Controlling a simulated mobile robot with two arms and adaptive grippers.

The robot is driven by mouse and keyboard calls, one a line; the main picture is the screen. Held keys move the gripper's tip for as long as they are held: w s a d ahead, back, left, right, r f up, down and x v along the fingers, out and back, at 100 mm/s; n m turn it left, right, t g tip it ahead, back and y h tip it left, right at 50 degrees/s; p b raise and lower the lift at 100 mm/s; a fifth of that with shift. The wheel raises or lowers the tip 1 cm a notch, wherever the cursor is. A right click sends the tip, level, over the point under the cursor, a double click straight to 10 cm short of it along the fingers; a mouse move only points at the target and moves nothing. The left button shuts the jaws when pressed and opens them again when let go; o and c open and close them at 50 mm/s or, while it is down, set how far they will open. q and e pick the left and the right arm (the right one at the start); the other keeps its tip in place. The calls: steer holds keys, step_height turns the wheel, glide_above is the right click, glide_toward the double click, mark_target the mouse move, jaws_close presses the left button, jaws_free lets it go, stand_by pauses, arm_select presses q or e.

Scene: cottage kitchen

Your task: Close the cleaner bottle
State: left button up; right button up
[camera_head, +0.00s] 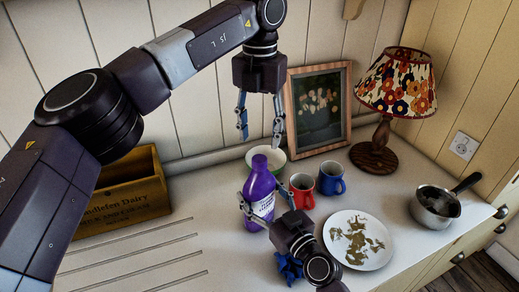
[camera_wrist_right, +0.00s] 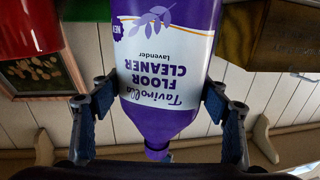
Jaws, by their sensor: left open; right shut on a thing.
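The cleaner bottle (camera_head: 257,190) is purple with a white label and stands upright on the counter. My right gripper (camera_head: 263,204) is shut on its body from the front, with one finger on each side. In the right wrist view the bottle (camera_wrist_right: 160,110) appears upside down between the fingers, with its "Floor Cleaner" label facing the camera. Its narrow purple top (camera_wrist_right: 157,154) shows there, but I cannot tell whether a cap is on it. My left gripper (camera_head: 261,136) is open and empty, pointing down above the bottle, apart from it. No separate cap is identifiable.
A pale bowl (camera_head: 276,154) is behind the bottle. A red mug (camera_head: 302,191) and blue mug (camera_head: 331,178) stand to its right, with a dirty plate (camera_head: 337,225), saucepan (camera_head: 436,208) and lamp (camera_head: 378,150) beyond. A wooden crate (camera_head: 128,196) is left. A blue item (camera_head: 288,268) lies in front.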

arm_select(q)
step_height(320, 180, up, 5)
stand_by(0.4)
arm_select(e)
steer(key=o, duration=2.4)
steer(key=shift+o, duration=0.2)
steer(key=v, duration=1.2)
